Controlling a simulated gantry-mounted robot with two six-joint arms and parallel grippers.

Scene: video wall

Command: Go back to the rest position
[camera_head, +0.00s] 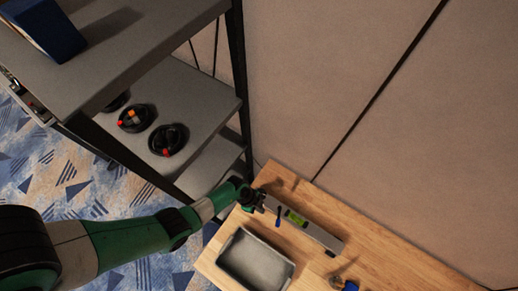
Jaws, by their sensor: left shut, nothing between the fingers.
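My left arm, green and beige, reaches in from the lower left. Its dark gripper (262,204) is shut and empty above the back left part of the wooden table (390,262). It is beside the left end of a grey spirit level (318,234) with a bright green vial; from this angle I cannot tell whether they touch. My right gripper is out of view.
A grey metal tray (247,281) lies on the table in front of the gripper. A small blue object (350,286) is at the bottom edge. A dark-framed shelf (205,88) at left holds black bowls (168,139) with small coloured items. A beige panel wall (330,70) stands behind.

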